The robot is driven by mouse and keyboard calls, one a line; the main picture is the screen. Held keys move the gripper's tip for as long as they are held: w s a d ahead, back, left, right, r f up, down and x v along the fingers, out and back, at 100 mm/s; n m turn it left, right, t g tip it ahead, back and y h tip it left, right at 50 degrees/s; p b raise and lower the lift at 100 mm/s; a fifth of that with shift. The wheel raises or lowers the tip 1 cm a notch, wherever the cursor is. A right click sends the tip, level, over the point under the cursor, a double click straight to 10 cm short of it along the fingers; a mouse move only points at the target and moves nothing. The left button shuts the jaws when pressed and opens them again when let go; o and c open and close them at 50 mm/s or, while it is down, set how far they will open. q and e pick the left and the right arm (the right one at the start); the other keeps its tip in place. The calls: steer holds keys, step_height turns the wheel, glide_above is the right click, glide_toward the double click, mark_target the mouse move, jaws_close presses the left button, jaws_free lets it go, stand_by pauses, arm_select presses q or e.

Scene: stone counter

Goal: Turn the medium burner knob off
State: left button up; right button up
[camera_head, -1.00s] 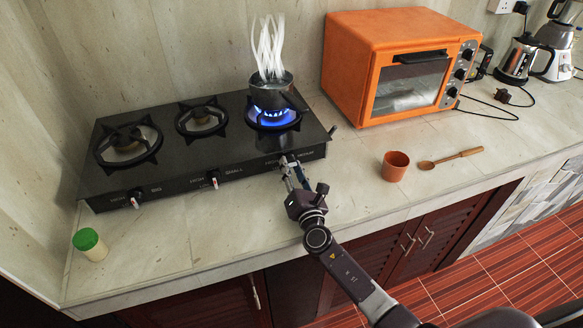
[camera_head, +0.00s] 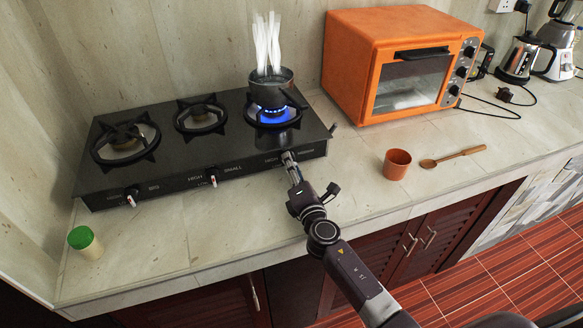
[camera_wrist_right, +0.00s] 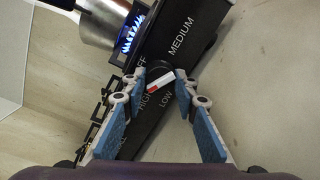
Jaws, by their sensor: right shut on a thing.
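The medium burner knob (camera_wrist_right: 160,82) is at the right end of the black stove's front panel. It has a red and white mark and shows between my fingertips, beside the printed HIGH and LOW. My right gripper (camera_head: 289,157) is shut on this knob; its blue-padded fingers also show in the right wrist view (camera_wrist_right: 161,84). In the head view the gripper hides the knob. The medium burner (camera_head: 270,112) is lit with a blue flame under a steaming metal pot (camera_head: 271,88). My left gripper is out of view.
Two other knobs (camera_head: 132,197) (camera_head: 212,180) sit on the stove front (camera_head: 160,188); their burners show no flame. An orange oven (camera_head: 350,70), brown cup (camera_head: 396,164) and wooden spoon (camera_head: 452,157) are to the right.

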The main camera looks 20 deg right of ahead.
steer(key=m, duration=0.5)
steer(key=shift+y, duration=0.3)
steer(key=m, duration=0.6)
steer(key=shift+d+f+y, duration=0.1)
steer(key=shift+y, duration=0.2)
steer(key=o, duration=1.2)
steer(key=shift+c, duration=0.2)
